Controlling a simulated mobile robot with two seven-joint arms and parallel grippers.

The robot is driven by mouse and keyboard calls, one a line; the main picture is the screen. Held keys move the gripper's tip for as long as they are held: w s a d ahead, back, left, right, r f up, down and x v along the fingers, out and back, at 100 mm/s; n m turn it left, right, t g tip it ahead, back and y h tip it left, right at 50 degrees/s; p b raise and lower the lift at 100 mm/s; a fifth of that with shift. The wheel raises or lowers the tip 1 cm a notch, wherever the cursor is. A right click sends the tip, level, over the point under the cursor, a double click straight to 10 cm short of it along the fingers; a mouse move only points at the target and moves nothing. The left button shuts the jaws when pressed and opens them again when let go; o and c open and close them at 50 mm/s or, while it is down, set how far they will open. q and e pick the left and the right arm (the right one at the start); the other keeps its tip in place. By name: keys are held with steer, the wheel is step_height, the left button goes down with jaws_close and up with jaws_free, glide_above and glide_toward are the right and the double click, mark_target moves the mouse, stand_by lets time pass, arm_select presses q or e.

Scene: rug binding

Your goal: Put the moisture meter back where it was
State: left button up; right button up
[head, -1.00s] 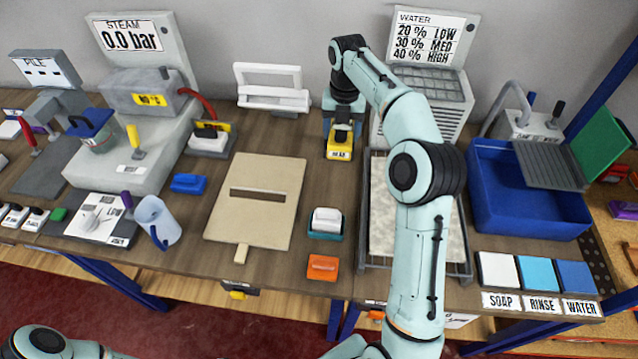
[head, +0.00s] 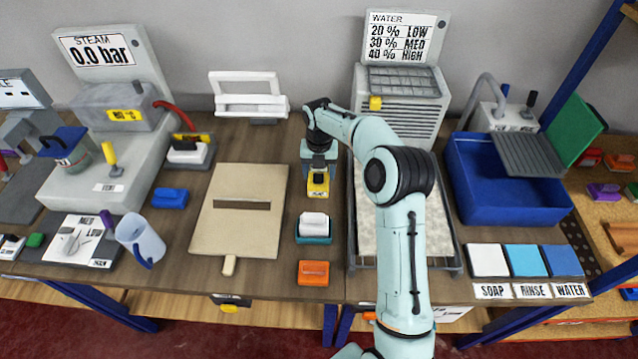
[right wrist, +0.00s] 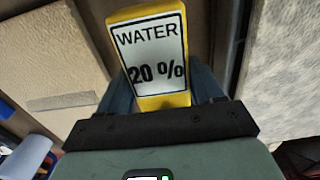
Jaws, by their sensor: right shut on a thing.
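The moisture meter (head: 318,185) is yellow with a white face. In the right wrist view the meter (right wrist: 150,60) reads "WATER 20 %". My right gripper (head: 319,170) is shut on it, over the strip of table between the beige slotted board and the grey rack. The meter hides the fingertips in part, and I cannot tell whether it touches the table. My left gripper is not in view.
A white block in a teal tray (head: 313,238) and an orange block (head: 313,273) lie in front of the meter. The beige board (head: 268,190) is left, the rack with a pale rug piece (head: 363,240) right. A white frame (head: 248,104) stands behind.

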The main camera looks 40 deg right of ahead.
step_height(320, 180, down, 4)
steer(key=shift+w+f, duration=0.1)
steer(key=shift+f, duration=0.65)
steer(key=shift+f, duration=0.1)
steer(key=o, duration=1.3)
